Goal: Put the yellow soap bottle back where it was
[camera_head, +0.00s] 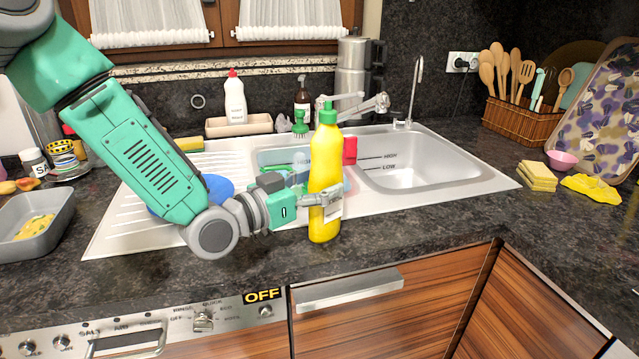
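The yellow soap bottle (325,160) with a green cap stands upright in front of the sink, near the counter's front edge. My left gripper (328,203) reaches it from the left, with its fingers at the lower half of the bottle and one finger across its front. It looks shut on the bottle. I cannot tell whether the bottle's base touches the counter or hangs just above it. My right gripper is not in view.
The steel sink (440,165) lies behind the bottle. Yellow sponges (537,178) lie at right. The front counter strip right of the bottle is clear.

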